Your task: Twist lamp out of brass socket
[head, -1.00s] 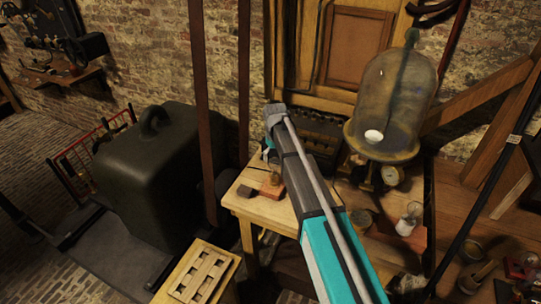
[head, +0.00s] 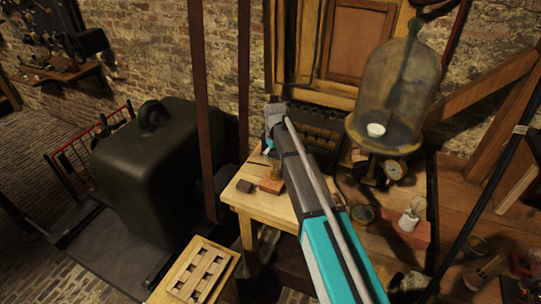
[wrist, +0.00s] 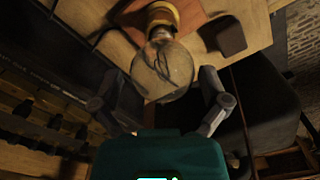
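A clear glass lamp (wrist: 162,72) fills the middle of the wrist view. Its neck sits in a brass socket (wrist: 161,17) on a reddish wooden block (wrist: 192,13). My gripper (wrist: 163,78) is open, with one finger on each side of the glass bulb and a visible gap on both sides. In the head view the socket block (head: 271,186) stands on the pale wooden bench, just left of my arm. The bulb is hard to make out there, and my arm hides most of my fingers.
A small dark block (head: 245,186) lies left of the socket block. A dark slotted rack (head: 318,130) stands behind. A glass bell jar (head: 398,85) and another lamp on a reddish block (head: 410,219) are to the right. A large dark case (head: 150,180) stands left.

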